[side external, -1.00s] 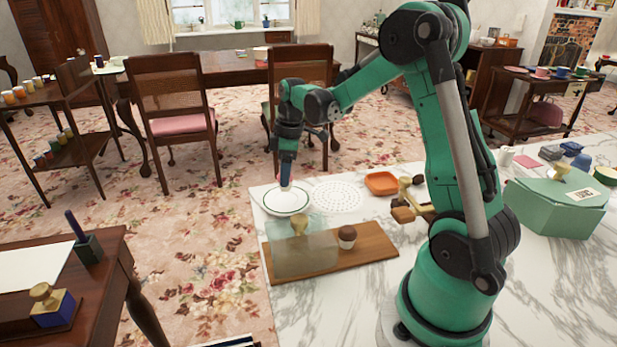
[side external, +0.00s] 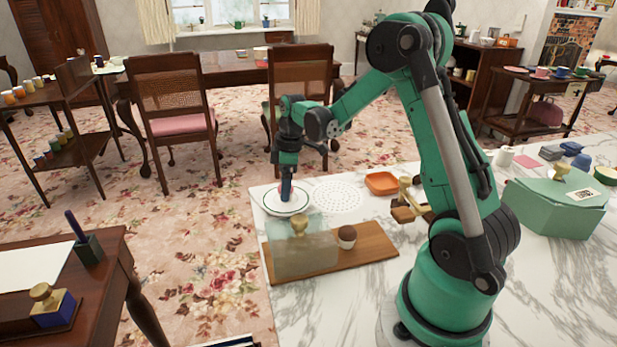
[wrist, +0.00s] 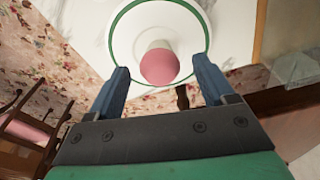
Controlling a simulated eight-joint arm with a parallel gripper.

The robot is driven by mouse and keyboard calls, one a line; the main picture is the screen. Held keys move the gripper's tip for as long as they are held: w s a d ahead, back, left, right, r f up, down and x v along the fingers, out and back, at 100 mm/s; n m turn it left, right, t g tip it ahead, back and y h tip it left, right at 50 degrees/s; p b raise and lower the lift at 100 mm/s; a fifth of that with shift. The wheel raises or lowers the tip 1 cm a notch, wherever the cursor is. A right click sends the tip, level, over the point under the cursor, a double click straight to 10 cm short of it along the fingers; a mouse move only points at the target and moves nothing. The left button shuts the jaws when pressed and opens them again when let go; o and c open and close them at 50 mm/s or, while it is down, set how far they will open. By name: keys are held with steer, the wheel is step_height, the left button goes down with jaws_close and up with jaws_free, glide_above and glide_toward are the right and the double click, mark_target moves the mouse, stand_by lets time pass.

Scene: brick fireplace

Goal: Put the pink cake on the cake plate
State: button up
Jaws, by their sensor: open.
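The pink cake (wrist: 160,66) has a pink top and pale sides. In the wrist view it stands inside the rim of the white, green-ringed cake plate (wrist: 199,14), and appears to rest on it. The plate (side external: 301,206) sits at the far left corner of the marble counter in the side view. My gripper (side external: 286,199) points down over the plate. Its two blue fingers (wrist: 163,77) are apart, one on each side of the cake, with gaps visible. In the side view the cake is mostly hidden by the fingers.
A wooden board (side external: 375,247) in front of the plate carries a clear cover (side external: 290,257) with a gold knob and a brown-topped cupcake (side external: 347,236). A perforated white mat (side external: 338,195) and an orange dish (side external: 381,183) lie right of the plate. A green box (side external: 555,208) stands right.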

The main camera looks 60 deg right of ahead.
step_height(320, 180, up, 12)
steer(key=s, duration=0.1)
steer(key=s+a+f+m+t, duration=0.1)
steer(key=s+a+m+t, duration=0.2)
steer(key=a, duration=0.5)
steer(key=s+a+f+m+t, duration=0.1)
steer(key=s+a+m+t, duration=0.2)
steer(key=a, duration=0.5)
steer(key=shift+s+a+m+h, duration=0.15)
steer(key=shift+s+m+h, duration=0.15)
steer(key=shift+s+h, duration=0.15)
